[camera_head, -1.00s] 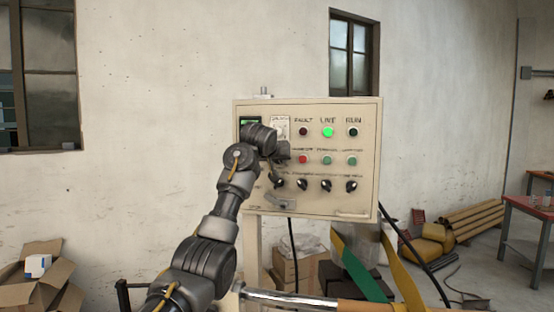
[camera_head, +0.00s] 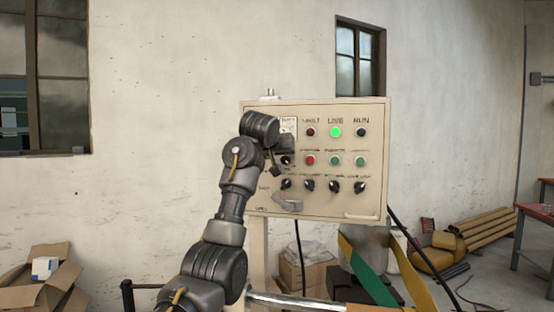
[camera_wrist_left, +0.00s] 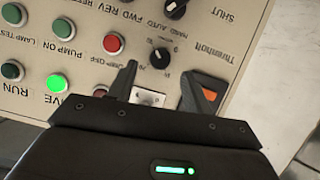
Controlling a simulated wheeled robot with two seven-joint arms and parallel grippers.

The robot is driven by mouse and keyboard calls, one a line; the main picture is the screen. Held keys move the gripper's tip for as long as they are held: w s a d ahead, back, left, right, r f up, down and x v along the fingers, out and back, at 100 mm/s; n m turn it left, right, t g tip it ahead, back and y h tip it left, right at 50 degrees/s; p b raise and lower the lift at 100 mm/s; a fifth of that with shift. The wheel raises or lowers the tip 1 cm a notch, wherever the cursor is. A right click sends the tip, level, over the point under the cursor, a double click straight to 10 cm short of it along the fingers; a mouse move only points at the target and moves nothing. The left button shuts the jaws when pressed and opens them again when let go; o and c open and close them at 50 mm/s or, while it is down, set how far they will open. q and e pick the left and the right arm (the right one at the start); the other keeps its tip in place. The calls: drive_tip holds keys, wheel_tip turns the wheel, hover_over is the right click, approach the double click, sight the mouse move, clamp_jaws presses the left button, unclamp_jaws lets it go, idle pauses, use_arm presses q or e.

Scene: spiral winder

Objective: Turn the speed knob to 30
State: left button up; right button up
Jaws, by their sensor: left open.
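The cream control panel (camera_head: 319,204) stands ahead of me. The dial knob with a marked scale (camera_wrist_left: 160,57) is black and round in the left wrist view, where the panel appears upside down. A black knob in the matching place shows beside my gripper in the head view (camera_head: 287,160). No speed label is readable, and its setting is too small to read. My left gripper (camera_wrist_left: 158,76) is open, its fingers spread to either side just below the knob in the wrist picture; contact cannot be told. It shows from behind in the head view (camera_head: 277,168). My right gripper is not in view.
Close by are a red button (camera_wrist_left: 113,43), a lit green LIVE lamp (camera_wrist_left: 57,83) and a small white plate (camera_wrist_left: 147,97). A row of black knobs includes one at far right (camera_head: 360,187).

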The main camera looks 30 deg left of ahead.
use_arm(q)
drive_tip(key=b+v, duration=0.2)
drive_tip(key=v, duration=0.3)
drive_tip(key=shift+s+d+r, duration=0.1)
drive_tip(key=shift+s+r, duration=0.05)
drive_tip(key=shift+s, duration=0.2)
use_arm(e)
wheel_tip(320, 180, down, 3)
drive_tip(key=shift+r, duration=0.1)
